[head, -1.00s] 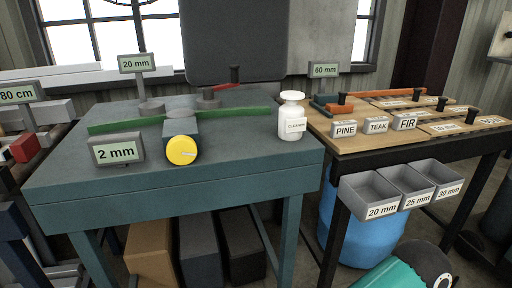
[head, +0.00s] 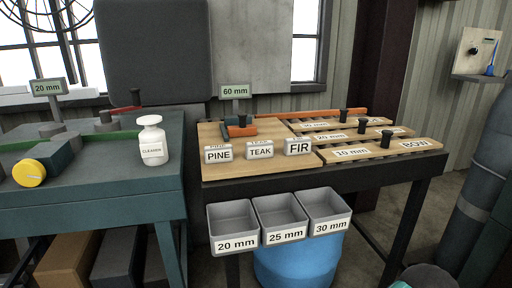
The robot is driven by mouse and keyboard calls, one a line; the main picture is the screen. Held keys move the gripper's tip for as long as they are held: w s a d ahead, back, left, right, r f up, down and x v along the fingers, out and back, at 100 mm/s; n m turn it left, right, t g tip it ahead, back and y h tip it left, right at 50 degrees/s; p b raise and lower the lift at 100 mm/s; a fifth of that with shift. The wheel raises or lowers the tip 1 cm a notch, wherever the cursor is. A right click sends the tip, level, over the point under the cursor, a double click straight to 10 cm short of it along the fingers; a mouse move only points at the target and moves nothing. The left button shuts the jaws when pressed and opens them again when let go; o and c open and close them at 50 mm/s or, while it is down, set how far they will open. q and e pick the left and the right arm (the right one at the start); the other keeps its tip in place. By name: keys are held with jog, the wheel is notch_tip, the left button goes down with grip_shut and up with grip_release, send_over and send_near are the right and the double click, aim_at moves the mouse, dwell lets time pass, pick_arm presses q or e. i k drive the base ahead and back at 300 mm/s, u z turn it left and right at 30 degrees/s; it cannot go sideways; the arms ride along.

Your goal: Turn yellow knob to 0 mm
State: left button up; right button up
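The yellow knob (head: 29,173) is a round dial on the front end of a dark teal block, near the left edge of the head view. It belongs to the fixture with a green bar (head: 14,146) on the teal bench (head: 110,194). A sign reading 20 mm (head: 47,87) stands behind the fixture. Neither of my grippers is in view.
A white cleaner bottle (head: 152,140) stands on the teal bench's right side. A wooden-topped table (head: 222,172) at the right holds PINE, TEAK and FIR blocks and labelled boards. Grey bins (head: 233,215) hang on its front. A blue barrel (head: 300,265) stands below.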

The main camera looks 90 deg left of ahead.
aim_at(28, 173)
jog(key=z, duration=0.1)
jog(key=i, duration=1)
jog(key=u, duration=2.45)
jog(key=i, duration=0.2)
jog(key=u, duration=1.75)
jog(key=i, duration=0.2)
jog(key=u, duration=0.95)
jog(key=k, duration=0.5)
jog(key=u, duration=0.55)
jog(key=i, duration=1.35)
jog(key=z, duration=0.35)
